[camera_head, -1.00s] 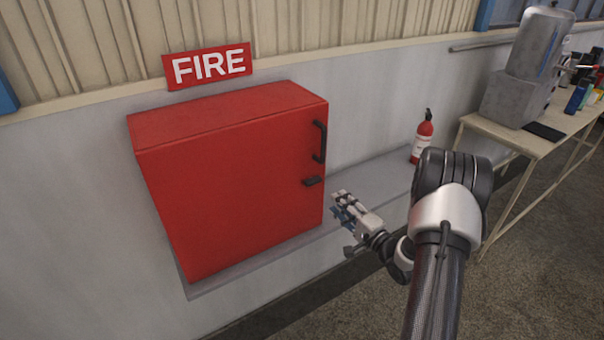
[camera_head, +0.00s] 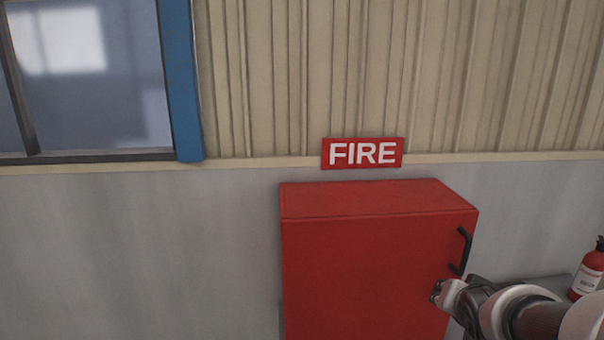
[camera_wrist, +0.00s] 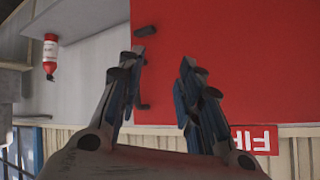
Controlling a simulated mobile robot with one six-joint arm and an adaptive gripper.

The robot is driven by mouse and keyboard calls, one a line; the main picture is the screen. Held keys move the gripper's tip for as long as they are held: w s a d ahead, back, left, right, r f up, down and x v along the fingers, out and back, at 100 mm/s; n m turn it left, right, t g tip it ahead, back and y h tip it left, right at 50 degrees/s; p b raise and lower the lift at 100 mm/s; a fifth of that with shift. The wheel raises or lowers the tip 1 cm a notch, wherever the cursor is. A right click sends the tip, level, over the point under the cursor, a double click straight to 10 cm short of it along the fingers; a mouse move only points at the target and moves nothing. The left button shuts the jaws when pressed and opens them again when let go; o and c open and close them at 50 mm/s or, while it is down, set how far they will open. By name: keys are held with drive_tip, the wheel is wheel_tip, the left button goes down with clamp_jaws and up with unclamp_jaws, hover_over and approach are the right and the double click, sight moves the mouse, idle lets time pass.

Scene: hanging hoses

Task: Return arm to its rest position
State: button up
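My gripper (camera_wrist: 163,90) shows in the wrist view with its two fingers apart and nothing between them. Behind the fingers is the red face of the fire cabinet (camera_wrist: 230,60), with its dark handle parts partly covered by the left finger. In the head view my gripper (camera_head: 437,292) is small, in front of the lower right part of the shut red cabinet (camera_head: 365,265). It is below the black door handle (camera_head: 461,252). I cannot tell from these views how far it is from the cabinet door.
A red FIRE sign (camera_head: 362,153) is on the wall above the cabinet. A red extinguisher (camera_head: 590,272) stands at the right, also seen in the wrist view (camera_wrist: 50,56). A blue-framed window (camera_head: 85,80) is at upper left. The wall left of the cabinet is bare.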

drive_tip(key=s+a+n+g+y, duration=0.1)
drive_tip(key=s+a+n, duration=0.1)
drive_tip(key=s+a, duration=0.3)
drive_tip(key=s+a+n+g+y, duration=0.1)
drive_tip(key=s+a, duration=0.4)
drive_tip(key=s, duration=0.6)
drive_tip(key=s+a+n+g+y, duration=0.1)
drive_tip(key=s+a+n, duration=0.3)
drive_tip(key=s, duration=0.4)
drive_tip(key=shift+s+a+f+g, duration=0.2)
drive_tip(key=shift+a+g, duration=0.45)
drive_tip(key=shift+g, duration=0.25)
